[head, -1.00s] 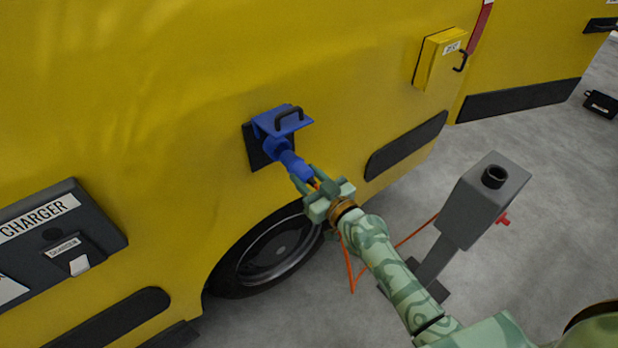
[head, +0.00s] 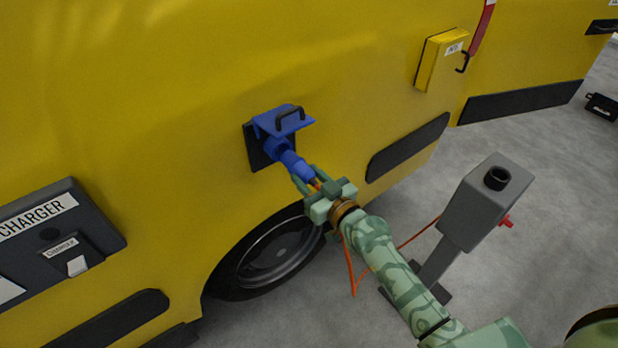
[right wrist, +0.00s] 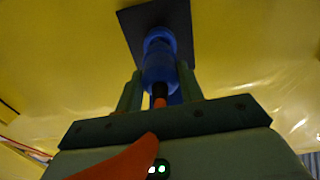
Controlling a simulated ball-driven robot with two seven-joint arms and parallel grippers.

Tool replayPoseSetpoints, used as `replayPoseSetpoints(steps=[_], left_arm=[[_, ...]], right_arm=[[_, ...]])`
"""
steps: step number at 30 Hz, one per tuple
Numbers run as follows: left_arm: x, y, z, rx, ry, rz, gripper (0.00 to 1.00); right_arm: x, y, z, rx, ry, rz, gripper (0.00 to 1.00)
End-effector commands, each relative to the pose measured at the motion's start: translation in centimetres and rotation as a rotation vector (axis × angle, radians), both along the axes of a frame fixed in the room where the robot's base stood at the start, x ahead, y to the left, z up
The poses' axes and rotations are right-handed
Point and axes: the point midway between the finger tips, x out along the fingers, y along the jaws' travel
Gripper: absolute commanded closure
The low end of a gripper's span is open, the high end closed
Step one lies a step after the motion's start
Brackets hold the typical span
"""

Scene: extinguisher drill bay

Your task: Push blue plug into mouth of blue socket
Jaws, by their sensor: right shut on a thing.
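The blue socket (head: 276,148) is fixed on a dark plate on the yellow vehicle side, with its hinged blue lid (head: 283,121) raised above the mouth. The blue plug (head: 296,167) lines up with the socket, and its front end meets the socket mouth; how deep it sits I cannot tell. My right gripper (head: 314,184) is shut on the plug's rear part. In the right wrist view the plug (right wrist: 159,75) lies between the fingers, in front of the socket (right wrist: 159,42), with an orange cable (right wrist: 122,160) trailing back. My left gripper is not in view.
A grey post (head: 486,205) with a round black holder on top stands on the floor to the right of my right arm. The orange cable hangs between the arm and the post. A charger panel (head: 100,240) is at left; a wheel (head: 270,255) is below.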

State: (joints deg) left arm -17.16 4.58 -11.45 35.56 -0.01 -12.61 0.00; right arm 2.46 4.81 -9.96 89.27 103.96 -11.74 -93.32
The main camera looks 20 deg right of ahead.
Motion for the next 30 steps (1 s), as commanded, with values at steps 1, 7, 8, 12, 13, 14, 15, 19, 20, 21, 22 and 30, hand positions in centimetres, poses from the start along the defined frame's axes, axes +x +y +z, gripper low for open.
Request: replayPoseSetpoints(steps=[1,7,8,12,13,14,15,19,20,21,22,30], left_arm=[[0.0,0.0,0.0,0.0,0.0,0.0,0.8],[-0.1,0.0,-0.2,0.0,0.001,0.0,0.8],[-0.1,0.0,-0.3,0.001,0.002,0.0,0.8],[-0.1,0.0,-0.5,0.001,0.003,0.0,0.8],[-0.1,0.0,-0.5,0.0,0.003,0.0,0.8],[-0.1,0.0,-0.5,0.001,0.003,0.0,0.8],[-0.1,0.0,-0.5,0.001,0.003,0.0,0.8],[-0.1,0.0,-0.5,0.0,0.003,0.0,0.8],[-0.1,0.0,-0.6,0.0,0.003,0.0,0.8],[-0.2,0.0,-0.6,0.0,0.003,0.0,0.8],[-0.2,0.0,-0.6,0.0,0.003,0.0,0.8],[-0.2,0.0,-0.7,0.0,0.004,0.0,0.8]], right_arm=[[0.0,0.0,0.1,0.001,-0.002,0.0,0.9],[0.0,0.0,0.0,-0.001,-0.003,0.001,0.9],[0.0,0.0,0.0,-0.002,-0.002,0.001,0.9],[0.1,0.0,0.0,-0.001,-0.001,0.0,0.9],[0.1,0.0,0.0,-0.001,-0.001,0.0,0.9],[0.1,0.0,0.0,0.0,-0.002,0.0,0.9],[0.2,0.0,0.1,0.001,-0.002,0.0,0.9],[0.4,0.1,0.1,0.001,-0.002,0.0,0.9],[0.5,0.1,0.1,0.001,-0.002,0.0,0.9],[0.6,0.2,0.1,0.001,-0.002,0.0,0.9],[0.6,0.2,0.1,0.0,-0.003,0.0,0.9],[1.1,0.4,0.0,0.0,-0.001,0.0,0.9]])
